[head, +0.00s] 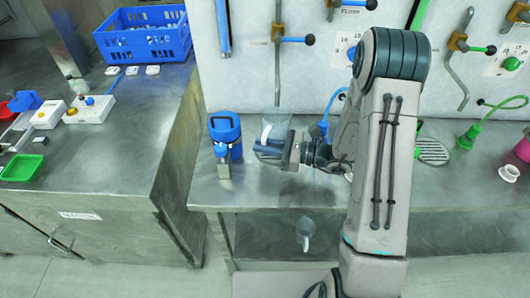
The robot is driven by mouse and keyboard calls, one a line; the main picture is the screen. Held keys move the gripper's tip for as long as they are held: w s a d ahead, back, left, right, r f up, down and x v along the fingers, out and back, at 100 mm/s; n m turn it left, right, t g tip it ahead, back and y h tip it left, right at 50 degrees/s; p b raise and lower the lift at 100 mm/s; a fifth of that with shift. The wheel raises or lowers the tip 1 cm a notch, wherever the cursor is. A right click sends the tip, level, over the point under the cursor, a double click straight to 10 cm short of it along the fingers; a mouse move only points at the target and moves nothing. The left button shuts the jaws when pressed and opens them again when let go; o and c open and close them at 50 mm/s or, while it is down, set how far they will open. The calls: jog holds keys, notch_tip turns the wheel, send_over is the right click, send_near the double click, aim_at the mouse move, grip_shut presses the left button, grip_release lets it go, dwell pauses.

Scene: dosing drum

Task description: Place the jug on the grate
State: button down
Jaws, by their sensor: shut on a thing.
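A clear jug (277,118) with a pale handle (266,132) shows just behind my gripper, above the steel bench. My gripper (268,148) points left and is shut on the jug, seemingly by its handle; the exact contact is hard to see. The jug's lower part is partly hidden by the fingers. The grate (433,151), a round slotted plate in the bench top, lies to the right of my arm, well apart from the jug. Its left edge is close to my arm in the picture.
A blue drum (225,132) with a metal-fronted part stands just left of my gripper. A green funnel-like piece (467,138) and a white ring-shaped piece (509,173) are right of the grate. Another clear vessel (305,229) sits on the lower shelf. Valve handles (295,40) hang on the wall panel.

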jog(key=shift+f+b, duration=1.2)
jog(key=shift+f, duration=0.5)
jog(key=shift+f, duration=0.3)
jog(key=c, duration=1.5)
grip_release()
jog(key=shift+r, duration=0.1)
jog(key=shift+o, duration=0.2)
jog(key=shift+r, duration=0.15)
